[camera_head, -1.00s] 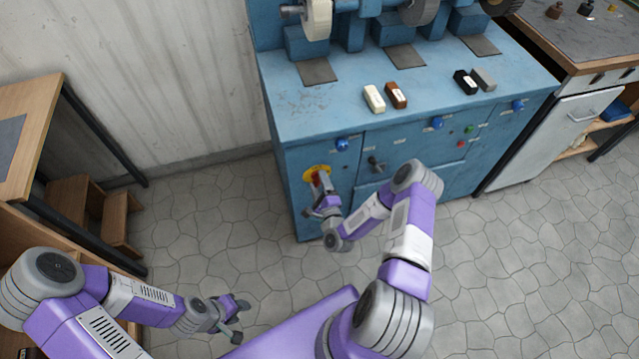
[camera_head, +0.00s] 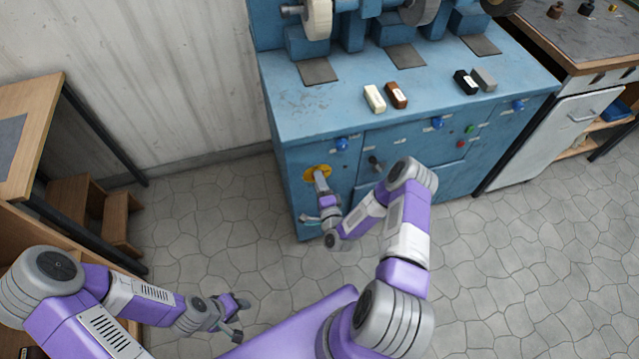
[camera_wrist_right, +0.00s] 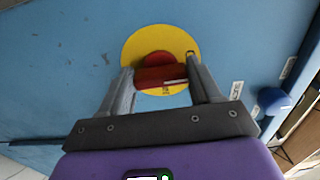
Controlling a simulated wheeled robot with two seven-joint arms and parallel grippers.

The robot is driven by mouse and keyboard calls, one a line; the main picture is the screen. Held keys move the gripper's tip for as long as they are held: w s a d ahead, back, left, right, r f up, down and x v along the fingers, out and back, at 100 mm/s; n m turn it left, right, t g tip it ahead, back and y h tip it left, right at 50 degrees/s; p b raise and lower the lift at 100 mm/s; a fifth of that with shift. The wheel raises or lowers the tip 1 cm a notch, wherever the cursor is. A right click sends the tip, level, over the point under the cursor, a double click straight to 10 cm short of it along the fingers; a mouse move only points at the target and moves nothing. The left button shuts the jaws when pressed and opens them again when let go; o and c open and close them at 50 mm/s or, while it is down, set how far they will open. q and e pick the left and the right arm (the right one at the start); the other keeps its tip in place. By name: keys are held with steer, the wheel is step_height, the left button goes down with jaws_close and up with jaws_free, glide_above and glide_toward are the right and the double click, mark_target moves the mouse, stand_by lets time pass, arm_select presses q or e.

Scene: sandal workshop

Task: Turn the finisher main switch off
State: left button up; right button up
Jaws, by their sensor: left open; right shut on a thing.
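The finisher main switch is a red rotary handle (camera_wrist_right: 160,76) on a round yellow plate (camera_wrist_right: 180,36) on the blue cabinet front. In the wrist view the red grip lies crosswise between the fingers of my right gripper (camera_wrist_right: 162,82), which is shut on it. In the head view the yellow plate (camera_head: 311,172) shows at the cabinet's left end, and my right gripper (camera_head: 320,177) covers the red handle. My left gripper (camera_head: 238,318) is open and empty above the floor at lower left.
The blue finisher (camera_head: 320,120) carries wheels and several small blocks on top. Blue knobs (camera_head: 341,144) and a dark handle (camera_head: 375,163) are on its front, right of the switch. A wooden table (camera_head: 35,110) stands at left.

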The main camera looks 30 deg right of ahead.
steer(key=o, duration=1.1)
steer(key=shift+c, duration=0.2)
steer(key=p+v, duration=0.1)
steer(key=v, duration=0.6)
steer(key=shift+s+p, duration=0.35)
steer(key=shift+p, duration=0.05)
steer(key=a+f+n+g+y+p, duration=0.25)
steer(key=a+n+g+y, duration=0.45)
steer(key=a+n, duration=0.35)
steer(key=s+a+r+n+g, duration=0.1)
steer(key=s+a+n+g, duration=0.2)
steer(key=s+g, duration=0.2)
steer(key=s+a+r+n+g+y, duration=0.1)
steer(key=s+a+n+g, duration=0.3)
steer(key=s, duration=0.6)
steer(key=shift+s+a+r+g+y+p, duration=0.15)
steer(key=shift+a+r+g+y+p, duration=0.15)
steer(key=shift+r+g, duration=0.3)
